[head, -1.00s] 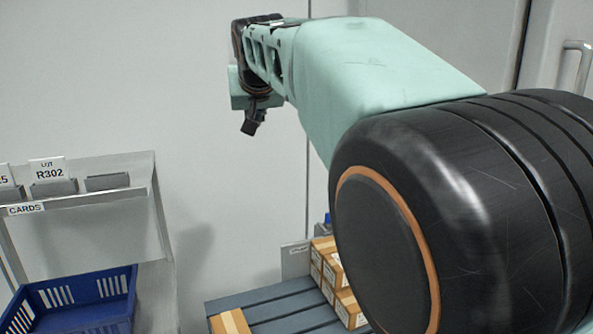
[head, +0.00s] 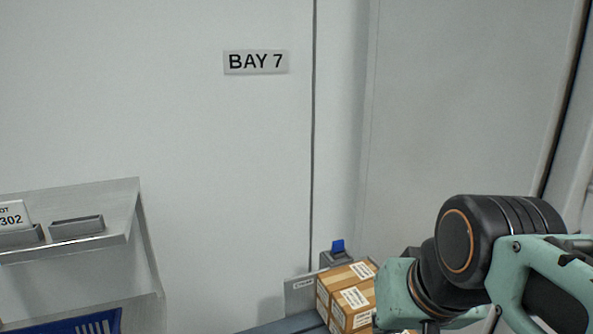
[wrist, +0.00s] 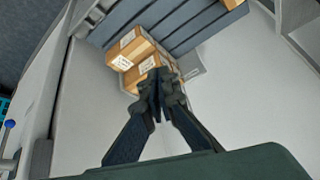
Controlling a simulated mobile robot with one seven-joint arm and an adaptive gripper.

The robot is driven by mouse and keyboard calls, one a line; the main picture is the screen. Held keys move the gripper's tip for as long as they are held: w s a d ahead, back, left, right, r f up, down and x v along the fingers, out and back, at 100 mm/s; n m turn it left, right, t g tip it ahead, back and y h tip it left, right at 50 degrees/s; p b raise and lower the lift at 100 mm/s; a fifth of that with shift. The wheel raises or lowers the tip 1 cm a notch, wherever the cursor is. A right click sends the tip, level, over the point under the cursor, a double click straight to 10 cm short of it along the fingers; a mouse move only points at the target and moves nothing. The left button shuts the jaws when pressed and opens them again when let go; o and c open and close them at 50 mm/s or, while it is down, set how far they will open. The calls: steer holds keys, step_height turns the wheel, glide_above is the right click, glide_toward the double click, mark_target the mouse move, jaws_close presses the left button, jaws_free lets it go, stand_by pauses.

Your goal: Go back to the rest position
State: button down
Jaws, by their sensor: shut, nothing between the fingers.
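My gripper (wrist: 158,90) shows in the wrist view with its two dark fingers brought together at the tips and nothing between them. Beyond the fingertips in that view are brown cartons (wrist: 128,48), apart from or behind the fingers; the exact distance is hard to tell. In the head view my arm is folded low at the right, and the gripper itself is out of sight there. The stacked cartons (head: 345,295) stand just left of my arm in the head view, partly hidden by it.
The cartons sit on a grey slatted pallet (wrist: 178,33). A card rack (head: 90,222) and a blue crate (head: 85,322) are at the left. A sign reading BAY 7 (head: 256,62) is on the pale wall. A small blue-topped item (head: 338,250) stands behind the cartons.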

step_height(320, 180, up, 14)
steer(key=s+p, duration=0.2)
steer(key=p, duration=1.4)
steer(key=shift+d+h+p, duration=0.15)
steer(key=shift+h+p, duration=0.15)
